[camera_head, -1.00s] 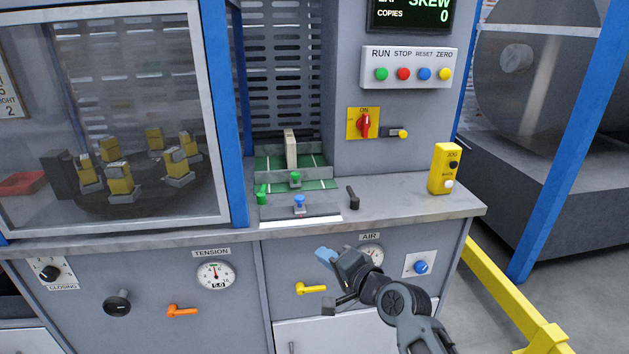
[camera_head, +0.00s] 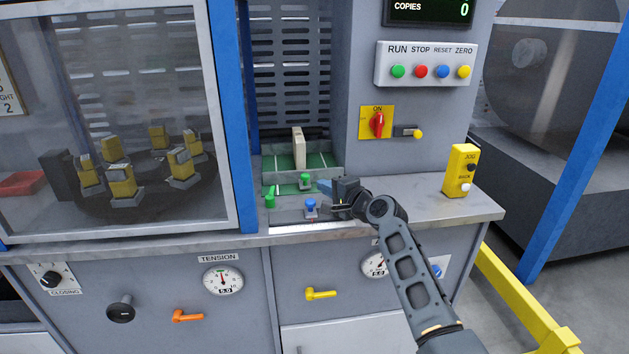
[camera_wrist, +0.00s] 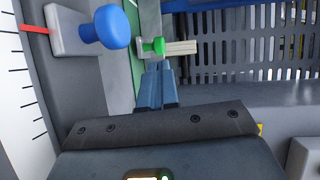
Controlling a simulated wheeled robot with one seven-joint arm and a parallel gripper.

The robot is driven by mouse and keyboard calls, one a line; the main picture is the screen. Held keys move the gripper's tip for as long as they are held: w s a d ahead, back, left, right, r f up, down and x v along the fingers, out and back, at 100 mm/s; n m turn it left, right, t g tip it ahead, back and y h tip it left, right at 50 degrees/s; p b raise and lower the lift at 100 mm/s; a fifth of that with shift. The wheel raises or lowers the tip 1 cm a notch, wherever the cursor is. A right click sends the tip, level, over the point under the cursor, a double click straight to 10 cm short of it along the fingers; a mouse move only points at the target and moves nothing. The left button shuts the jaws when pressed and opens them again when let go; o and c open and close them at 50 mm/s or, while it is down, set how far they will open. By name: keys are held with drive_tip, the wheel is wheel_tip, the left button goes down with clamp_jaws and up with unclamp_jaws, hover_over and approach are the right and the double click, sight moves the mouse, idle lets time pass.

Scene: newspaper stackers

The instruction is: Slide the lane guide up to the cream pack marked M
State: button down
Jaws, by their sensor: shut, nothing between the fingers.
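The cream pack (camera_head: 299,150) stands upright on the green bed (camera_head: 322,160) in the recess; no letter M is readable on it. It also shows in the wrist view (camera_wrist: 182,48). In front of it is a small slider with a green knob (camera_head: 305,179), also in the wrist view (camera_wrist: 153,46). Nearer is a block with a blue knob (camera_head: 311,204), large in the wrist view (camera_wrist: 112,27), with a red pointer at a scale. I cannot tell which is the lane guide. My gripper (camera_head: 324,187) is shut and empty, just right of both knobs; its blue fingertips (camera_wrist: 157,88) point toward the green knob.
A green peg (camera_head: 270,199) stands left of the knobs. The yellow jog box (camera_head: 460,171) stands on the counter (camera_head: 425,195) at right, with bare counter between it and my arm. The blue post (camera_head: 241,110) and the slotted back panel (camera_head: 292,80) bound the recess.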

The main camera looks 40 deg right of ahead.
sight(312, 172)
drive_tip(key=shift+w+d+f, duration=0.1)
drive_tip(key=shift+w+f, duration=0.05)
drive_tip(key=shift+w, duration=0.7)
drive_tip(key=shift+w+d+f, duration=0.1)
drive_tip(key=shift+w+f, duration=0.05)
drive_tip(key=shift+w, duration=0.75)
drive_tip(key=shift+w+d+f, duration=0.1)
drive_tip(key=shift+w+f, duration=0.05)
drive_tip(key=shift+w, duration=0.7)
drive_tip(key=w+d+b, duration=0.1)
drive_tip(key=b, duration=0.1)
drive_tip(key=w+d+b, duration=0.1)
drive_tip(key=w+b, duration=0.1)
drive_tip(key=shift+w+d+f, duration=0.15)
drive_tip(key=shift+w, duration=0.15)
drive_tip(key=shift+w+d+r+b, duration=0.2)
drive_tip(key=shift+w+d+b, duration=0.05)
drive_tip(key=shift+w+b, duration=0.1)
